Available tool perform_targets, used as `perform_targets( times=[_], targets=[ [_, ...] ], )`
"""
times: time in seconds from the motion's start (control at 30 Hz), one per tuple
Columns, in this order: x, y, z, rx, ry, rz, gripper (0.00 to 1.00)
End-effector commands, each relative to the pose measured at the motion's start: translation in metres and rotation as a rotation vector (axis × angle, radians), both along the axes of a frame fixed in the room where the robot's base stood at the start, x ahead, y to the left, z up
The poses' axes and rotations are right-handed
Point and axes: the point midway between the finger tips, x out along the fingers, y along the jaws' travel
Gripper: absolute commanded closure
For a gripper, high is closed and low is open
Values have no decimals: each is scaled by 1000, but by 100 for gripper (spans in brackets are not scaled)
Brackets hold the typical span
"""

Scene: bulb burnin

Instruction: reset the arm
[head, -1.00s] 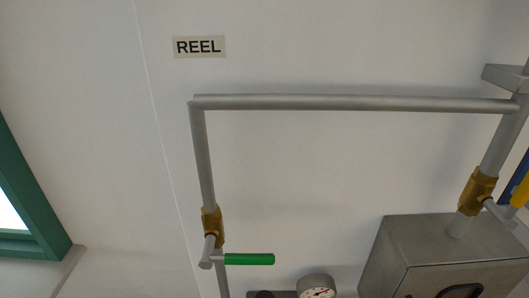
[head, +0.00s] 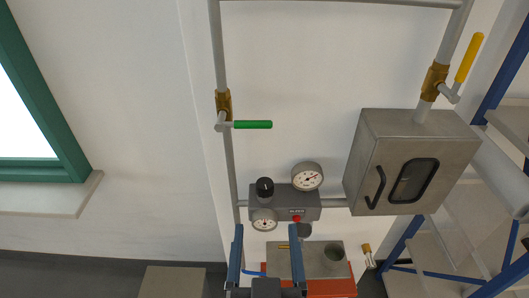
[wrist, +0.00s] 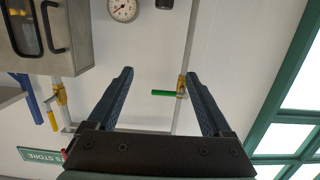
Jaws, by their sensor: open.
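My gripper (head: 268,248) shows at the bottom of the head view, with its two blue fingers spread apart and nothing between them. In the wrist view my gripper (wrist: 158,92) is also open and empty. Through the gap the wrist view shows the white wall, and a green valve handle (wrist: 163,93) appears between the fingers, beyond them. The same green handle (head: 252,125) in the head view sits on a brass valve, well above the fingers, and points right.
A metal cabinet (head: 400,160) with a window hangs on the wall at right, below a yellow-handled valve (head: 468,58). A gauge block (head: 285,204) stands behind the fingertips. A red-fronted bench (head: 325,288) lies low. Blue shelving (head: 500,70) is at right, a green-framed window (head: 60,130) at left.

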Motion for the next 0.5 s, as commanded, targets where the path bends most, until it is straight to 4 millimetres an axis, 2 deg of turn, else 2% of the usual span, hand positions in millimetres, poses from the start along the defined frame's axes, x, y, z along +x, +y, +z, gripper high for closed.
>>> perform_targets(
  times=[0.1, 0.27, 0.37, 0.5],
  targets=[
    [22, 0, 35, -3, -137, 0, 16],
    [40, 0, 102, -5, -353, 0, 16],
    [42, 0, 148, -6, -493, -1, 16],
    [30, 1, 210, -5, -684, -1, 16]
  ],
)
